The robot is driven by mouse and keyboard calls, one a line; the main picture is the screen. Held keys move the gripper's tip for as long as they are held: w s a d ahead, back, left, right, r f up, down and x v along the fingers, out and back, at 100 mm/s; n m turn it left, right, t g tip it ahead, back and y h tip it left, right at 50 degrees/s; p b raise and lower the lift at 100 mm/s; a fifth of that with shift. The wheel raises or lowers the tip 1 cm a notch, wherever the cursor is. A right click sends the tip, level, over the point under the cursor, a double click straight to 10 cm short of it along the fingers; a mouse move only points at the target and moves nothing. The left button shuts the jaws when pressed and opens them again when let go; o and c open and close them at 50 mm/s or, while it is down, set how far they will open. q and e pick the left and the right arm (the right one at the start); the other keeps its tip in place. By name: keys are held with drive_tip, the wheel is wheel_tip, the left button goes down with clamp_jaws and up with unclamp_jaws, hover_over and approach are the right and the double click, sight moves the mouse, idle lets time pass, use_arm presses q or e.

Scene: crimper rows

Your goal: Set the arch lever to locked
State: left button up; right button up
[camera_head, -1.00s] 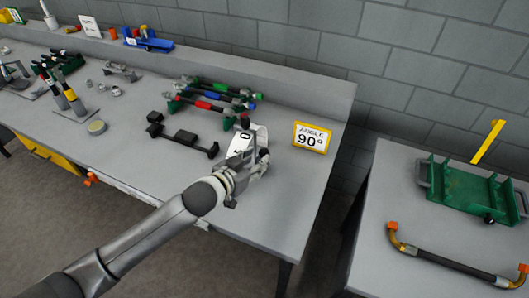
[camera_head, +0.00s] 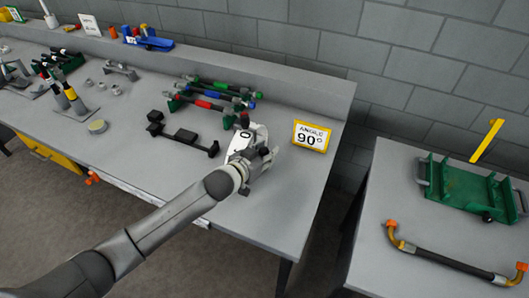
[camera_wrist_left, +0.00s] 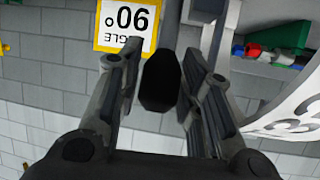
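My left gripper (camera_head: 268,155) is over the right part of the bench, beside a white dial plate (camera_head: 243,141) with black figures. In the left wrist view my left gripper (camera_wrist_left: 161,85) is open, with one finger on each side of a black faceted lever end (camera_wrist_left: 161,80). Gaps show between the black end and both fingers. The white dial (camera_wrist_left: 290,112) curves in at the right of that view. The rest of the lever is hidden by my gripper, so its setting cannot be told. My right gripper is not in view.
A yellow-framed 90° angle sign (camera_head: 311,137) stands just right of my gripper. A black stop bar (camera_head: 182,136) and a rack of coloured-band tubes (camera_head: 215,94) lie left of it. A second table (camera_head: 370,235) holds a green tray (camera_head: 468,190) and a bent tube (camera_head: 440,258).

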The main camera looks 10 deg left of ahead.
use_arm(q)
clamp_jaws()
drive_tip(key=shift+s+f+b, duration=0.1)
drive_tip(key=shift+f+b, duration=0.1)
drive_tip(key=shift+b, duration=0.1)
drive_tip(key=s+t+h+b, duration=0.1)
drive_tip(key=t+b, duration=0.1)
drive_tip(key=b, duration=0.2)
drive_tip(key=s+f+t+b, duration=0.1)
drive_tip(key=b, duration=0.4)
drive_tip(key=shift+s+a+f+t+h+b, duration=0.15)
drive_tip(key=shift+s+a+t+h+b, duration=0.15)
drive_tip(key=shift+a+t+h, duration=0.1)
drive_tip(key=shift+o, duration=1)
unclamp_jaws()
